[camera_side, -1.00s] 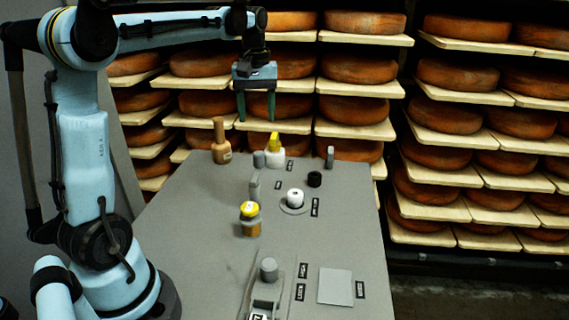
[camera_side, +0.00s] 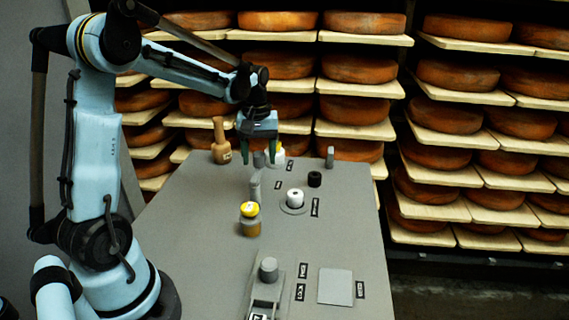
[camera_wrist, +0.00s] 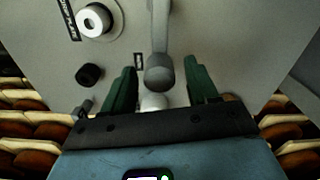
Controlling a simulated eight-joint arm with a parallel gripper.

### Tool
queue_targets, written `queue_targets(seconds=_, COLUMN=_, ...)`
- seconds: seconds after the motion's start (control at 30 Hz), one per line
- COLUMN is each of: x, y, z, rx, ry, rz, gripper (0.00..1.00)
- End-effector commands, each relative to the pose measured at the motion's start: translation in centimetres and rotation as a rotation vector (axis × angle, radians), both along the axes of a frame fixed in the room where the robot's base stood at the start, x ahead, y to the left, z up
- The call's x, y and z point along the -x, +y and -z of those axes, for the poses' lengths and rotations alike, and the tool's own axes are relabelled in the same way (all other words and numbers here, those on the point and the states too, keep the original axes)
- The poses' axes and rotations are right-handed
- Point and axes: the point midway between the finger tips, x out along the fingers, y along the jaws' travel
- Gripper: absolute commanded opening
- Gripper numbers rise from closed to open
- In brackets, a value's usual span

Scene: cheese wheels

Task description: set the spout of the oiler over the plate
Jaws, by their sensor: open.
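An amber jar with a yellow cap (camera_side: 250,215) stands mid-table; I take it for the oiler. A grey arm (camera_side: 255,185) rises just behind it, and in the wrist view this arm (camera_wrist: 159,30) ends in a grey rounded knob (camera_wrist: 159,76). The knob also shows in the side view (camera_side: 259,159). A round grey disc (camera_side: 293,209) with a white cylinder on it lies to the right; its partly readable label suggests the plate. My gripper (camera_side: 259,160) is open, pointing down at the knob; its fingers (camera_wrist: 160,85) appear on either side of it, apart from it.
A white piece with yellow (camera_side: 278,157) stands behind my gripper, and a brown bottle (camera_side: 221,142) to its left. A black knob (camera_side: 314,179) and a grey post (camera_side: 330,157) are on the right. A square pad (camera_side: 336,287) and a grey lever device (camera_side: 268,280) are in front.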

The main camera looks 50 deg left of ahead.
Motion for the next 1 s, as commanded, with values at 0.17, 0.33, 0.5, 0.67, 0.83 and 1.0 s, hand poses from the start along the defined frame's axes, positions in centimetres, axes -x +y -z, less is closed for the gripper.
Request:
queue_targets(seconds=0.17, x=-0.01, y=0.01, z=0.10, rx=0.000, ry=0.000, rz=0.000, gripper=0.59)
queue_targets(seconds=0.33, x=-0.01, y=0.01, z=0.08, rx=0.000, ry=0.000, rz=0.000, gripper=0.48)
queue_targets(seconds=0.5, x=-0.01, y=0.01, z=0.07, rx=0.000, ry=0.000, rz=0.000, gripper=0.22)
queue_targets(seconds=0.67, x=0.00, y=0.00, z=0.07, rx=0.000, ry=0.000, rz=0.000, gripper=0.00)
queue_targets(seconds=0.83, x=0.00, y=0.00, z=0.06, rx=0.000, ry=0.000, rz=0.000, gripper=0.00)
queue_targets(seconds=1.0, x=-0.08, y=-0.08, z=0.06, rx=0.000, ry=0.000, rz=0.016, gripper=0.00)
